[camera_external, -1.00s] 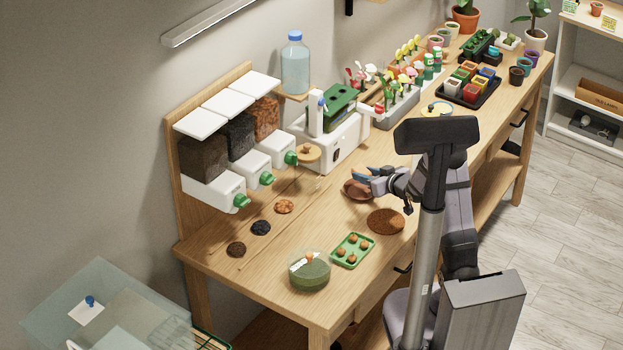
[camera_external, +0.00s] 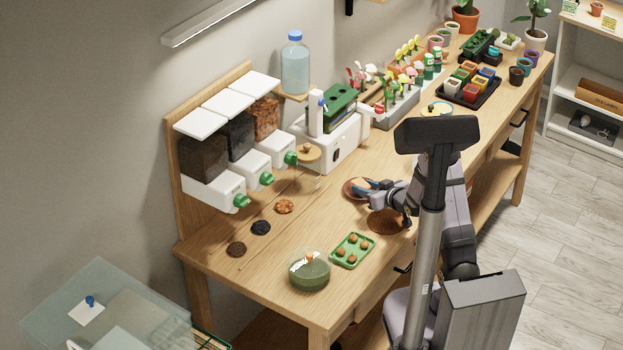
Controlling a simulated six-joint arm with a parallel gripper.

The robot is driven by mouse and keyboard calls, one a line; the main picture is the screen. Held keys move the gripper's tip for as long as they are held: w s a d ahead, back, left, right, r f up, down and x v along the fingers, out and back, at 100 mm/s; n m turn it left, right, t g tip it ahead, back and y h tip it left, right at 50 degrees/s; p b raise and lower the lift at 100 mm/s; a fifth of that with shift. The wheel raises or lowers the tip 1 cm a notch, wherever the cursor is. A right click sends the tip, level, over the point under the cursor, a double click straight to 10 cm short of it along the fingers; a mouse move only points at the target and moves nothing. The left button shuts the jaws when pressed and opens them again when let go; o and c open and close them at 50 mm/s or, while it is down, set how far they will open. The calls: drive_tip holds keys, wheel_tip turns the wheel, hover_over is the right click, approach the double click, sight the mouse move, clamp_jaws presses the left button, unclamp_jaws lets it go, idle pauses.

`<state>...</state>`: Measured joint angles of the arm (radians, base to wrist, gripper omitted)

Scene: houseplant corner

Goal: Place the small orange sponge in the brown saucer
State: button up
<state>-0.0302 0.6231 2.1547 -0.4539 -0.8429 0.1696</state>
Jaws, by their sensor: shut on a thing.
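The brown saucer (camera_external: 348,190) lies on the wooden bench, left of my arm. The fingers also cover part of the saucer.
A round brown mat (camera_external: 382,225) lies under my wrist. A green tray with small brown balls (camera_external: 352,250) and a round green glass bowl (camera_external: 309,272) stand nearer the front. White dispensers (camera_external: 215,190) and a white machine (camera_external: 335,145) stand behind. Bare bench lies left of the saucer.

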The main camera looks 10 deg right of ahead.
drive_tip(key=shift+f, duration=0.15)
drive_tip(key=o, duration=1)
drive_tip(key=shift+r, duration=0.25)
drive_tip(key=v, duration=1.2)
drive_tip(key=shift+d+b, duration=0.1)
drive_tip(key=shift+b, duration=0.3)
